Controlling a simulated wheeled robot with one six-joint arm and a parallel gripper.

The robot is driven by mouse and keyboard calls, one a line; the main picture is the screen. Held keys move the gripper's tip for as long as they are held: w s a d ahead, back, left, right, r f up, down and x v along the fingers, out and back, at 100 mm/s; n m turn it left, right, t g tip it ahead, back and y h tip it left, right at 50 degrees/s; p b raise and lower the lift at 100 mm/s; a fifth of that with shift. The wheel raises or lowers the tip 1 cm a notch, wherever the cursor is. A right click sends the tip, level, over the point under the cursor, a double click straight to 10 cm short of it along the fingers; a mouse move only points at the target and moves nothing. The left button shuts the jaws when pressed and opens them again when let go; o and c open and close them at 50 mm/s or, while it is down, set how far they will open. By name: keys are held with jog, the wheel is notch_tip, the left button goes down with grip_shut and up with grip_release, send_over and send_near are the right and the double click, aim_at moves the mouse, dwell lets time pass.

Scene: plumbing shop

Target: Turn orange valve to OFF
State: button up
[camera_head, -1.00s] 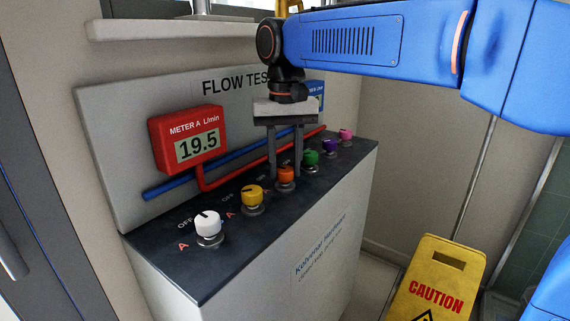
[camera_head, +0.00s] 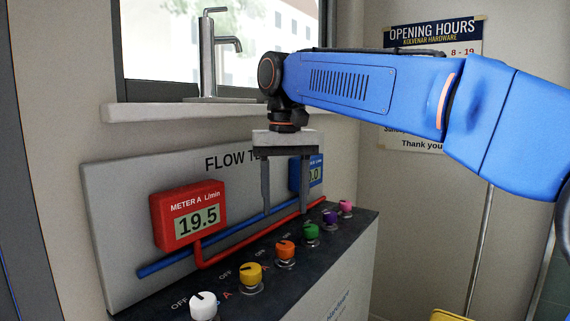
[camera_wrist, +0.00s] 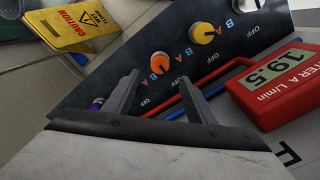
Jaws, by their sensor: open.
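The orange valve (camera_head: 285,250) is a round knob in the middle of a row on the dark top of the flow test bench (camera_head: 232,262). It also shows in the wrist view (camera_wrist: 159,63), with B, A and OFF labels beside it. Its pointer direction is too small to tell. My gripper (camera_head: 285,211) is open and empty, pointing down, with its fingertips above the orange knob and apart from it. Its two fingers also show in the wrist view (camera_wrist: 160,80). The red meter A (camera_head: 189,214) reads 19.5. The blue meter (camera_head: 313,174) is partly hidden by a finger and ends in .0.
White (camera_head: 204,305) and yellow (camera_head: 251,273) knobs stand on the near side. Green (camera_head: 311,231), purple (camera_head: 330,217) and pink (camera_head: 345,206) knobs stand beyond. Red and blue pipes run behind the row. A yellow caution sign (camera_wrist: 72,26) stands on the floor.

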notch_tip(320, 180, up, 8)
dwell(0.4)
jog(key=shift+r, duration=0.1)
jog(key=s+d+f+t, duration=0.1)
jog(key=s+d+f, duration=0.3)
jog(key=d+f, duration=0.35)
jog(key=s+d+f+t, duration=0.1)
jog(key=s+d+f, duration=0.2)
jog(key=d+f, duration=0.45)
jog(key=s+d+f+t, duration=0.1)
jog(key=s+d+f, duration=0.3)
jog(key=f, duration=0.3)
jog(key=s+d+f+m+t, duration=0.1)
jog(key=s+d+f, duration=0.3)
jog(key=f, duration=0.3)
jog(key=s+d+f, duration=0.4)
jog(key=s+f, duration=0.1)
jog(key=f, duration=0.3)
jog(key=shift+s+t, duration=0.3)
jog(key=shift+t, duration=0.1)
